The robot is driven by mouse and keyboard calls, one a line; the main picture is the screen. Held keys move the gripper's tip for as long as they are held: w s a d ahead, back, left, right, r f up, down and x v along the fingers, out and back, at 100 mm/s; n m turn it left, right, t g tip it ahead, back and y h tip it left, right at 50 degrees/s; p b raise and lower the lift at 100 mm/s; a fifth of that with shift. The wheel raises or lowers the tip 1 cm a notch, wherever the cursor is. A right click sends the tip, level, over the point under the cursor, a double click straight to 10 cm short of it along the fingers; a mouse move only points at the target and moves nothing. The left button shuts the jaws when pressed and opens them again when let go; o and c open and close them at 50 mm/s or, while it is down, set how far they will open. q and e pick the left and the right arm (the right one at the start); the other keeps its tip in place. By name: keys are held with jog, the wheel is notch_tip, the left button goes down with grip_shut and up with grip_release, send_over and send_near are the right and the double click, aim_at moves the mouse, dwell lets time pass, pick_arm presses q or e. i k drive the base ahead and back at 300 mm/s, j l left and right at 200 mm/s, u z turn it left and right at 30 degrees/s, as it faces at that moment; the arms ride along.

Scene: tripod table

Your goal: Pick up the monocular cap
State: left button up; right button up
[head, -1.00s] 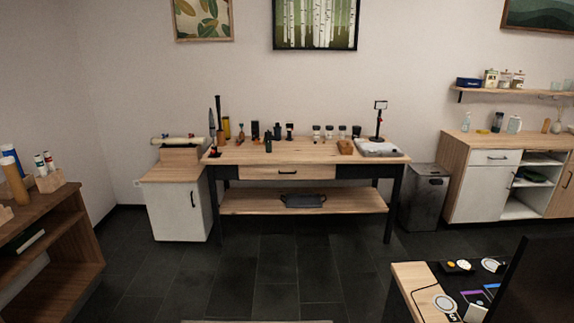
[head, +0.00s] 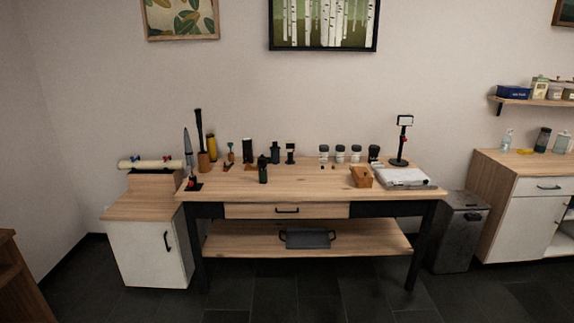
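A wooden workbench (head: 310,187) with dark legs stands against the far wall in the head view. Small dark items stand on its top. A black upright item (head: 263,170) that could be a monocular stands left of the middle, with another black item (head: 275,153) just behind it. Near the middle lie very small dark pieces (head: 322,167); I cannot tell whether one is the monocular cap. Neither of my grippers shows in the view.
Open dark floor (head: 300,300) lies in front of the bench. A white cabinet (head: 145,248) stands at its left, a grey bin (head: 460,230) at its right. A wooden box (head: 361,177) and a grey tray (head: 403,178) sit on the bench's right side.

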aim_at(262, 160)
jog(key=i, duration=1.65)
